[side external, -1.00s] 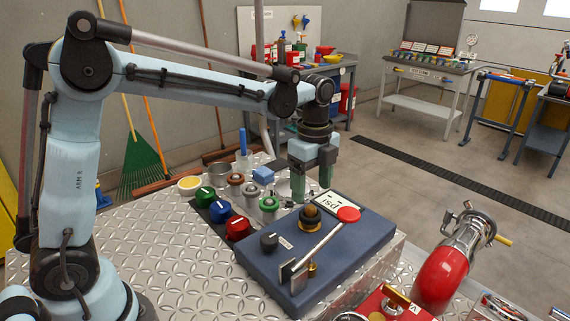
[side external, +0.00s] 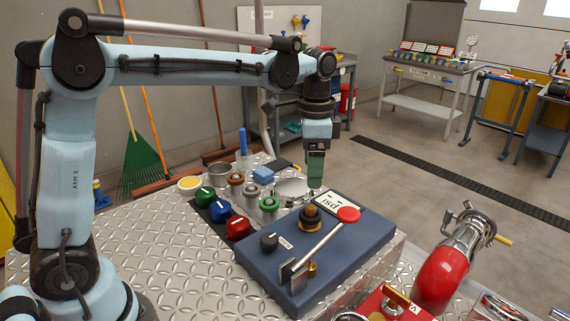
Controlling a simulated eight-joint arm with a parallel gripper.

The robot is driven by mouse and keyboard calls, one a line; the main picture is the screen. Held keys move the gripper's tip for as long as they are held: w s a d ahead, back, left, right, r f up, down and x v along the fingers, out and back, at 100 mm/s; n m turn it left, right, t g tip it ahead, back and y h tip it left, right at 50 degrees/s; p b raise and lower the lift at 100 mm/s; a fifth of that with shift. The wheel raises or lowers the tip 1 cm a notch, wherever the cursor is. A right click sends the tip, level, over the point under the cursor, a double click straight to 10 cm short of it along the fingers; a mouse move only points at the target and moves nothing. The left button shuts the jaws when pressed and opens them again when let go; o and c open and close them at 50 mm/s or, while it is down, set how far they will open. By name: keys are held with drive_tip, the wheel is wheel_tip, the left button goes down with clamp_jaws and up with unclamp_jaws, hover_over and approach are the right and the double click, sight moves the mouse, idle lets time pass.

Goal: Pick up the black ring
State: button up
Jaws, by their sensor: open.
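A dark ring (side external: 311,221) shows around the base of a brass knob (side external: 310,210) on the blue box (side external: 262,262). It is small, and I cannot tell for sure that it is the black ring. My gripper (side external: 315,187) points down just behind the knob, above the back edge of the blue box. Its green fingers line up one behind the other in this view, so the gap between them is hidden. It is open, and I see nothing held.
A lever with a red disc (side external: 348,214) and a black knob (side external: 269,241) stand on the box. Green, blue and red knobs (side external: 221,211) sit to the left. A dark flat piece (side external: 284,164) lies behind the blue block (side external: 263,174). A red cylinder (side external: 441,279) stands right.

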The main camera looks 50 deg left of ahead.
drive_tip(key=r+n, duration=0.2)
drive_tip(key=n, duration=0.1)
hover_over(313, 206)
drive_tip(key=shift+n, duration=0.3)
drive_tip(key=f, duration=0.7)
drive_tip(key=shift+a+f, duration=0.1)
drive_tip(key=shift+a, duration=0.2)
drive_tip(key=shift+d+f, duration=0.15)
drive_tip(key=shift+f, duration=1.15)
drive_tip(key=shift+d+f, duration=0.15)
drive_tip(key=shift+f, duration=1.15)
drive_tip(key=c, duration=0.9)
